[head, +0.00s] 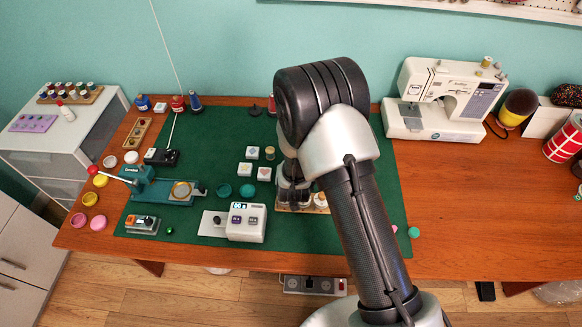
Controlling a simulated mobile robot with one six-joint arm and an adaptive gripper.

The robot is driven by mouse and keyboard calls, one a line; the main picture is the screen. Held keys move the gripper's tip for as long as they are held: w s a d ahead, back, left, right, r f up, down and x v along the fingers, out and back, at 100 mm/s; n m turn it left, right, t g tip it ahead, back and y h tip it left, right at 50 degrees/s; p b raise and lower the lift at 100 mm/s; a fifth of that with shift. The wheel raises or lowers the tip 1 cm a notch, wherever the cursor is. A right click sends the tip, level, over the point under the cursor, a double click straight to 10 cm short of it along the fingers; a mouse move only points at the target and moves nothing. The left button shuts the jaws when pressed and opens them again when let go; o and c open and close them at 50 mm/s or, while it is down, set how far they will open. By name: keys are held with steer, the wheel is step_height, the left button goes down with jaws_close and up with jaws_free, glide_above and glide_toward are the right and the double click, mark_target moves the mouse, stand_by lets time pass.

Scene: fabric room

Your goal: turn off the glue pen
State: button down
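I cannot tell for sure which item is the glue pen. A white device with a lit display and two dark buttons (246,222) stands at the front middle of the green mat. A black block with a thin white rod (163,156) lies at the back left. My arm reaches over the mat from the front. The end of my arm (293,188) points down to the right of the display device, apart from it. My fingers are hidden or too small to make out.
The green mat (222,135) lies on a wooden table (480,220). A teal press (160,188) with a red-knobbed lever stands left. A white sewing machine (440,100) stands right. Small white blocks (245,169) and round lids (224,190) lie mid-mat. The table's right front is clear.

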stand_by(0.3)
steer(key=shift+a+f+b, duration=0.25)
steer(key=shift+f+b, duration=0.25)
steer(key=shift+f, duration=0.05)
steer(key=shift+r, duration=0.15)
steer(key=shift+d, duration=0.15)
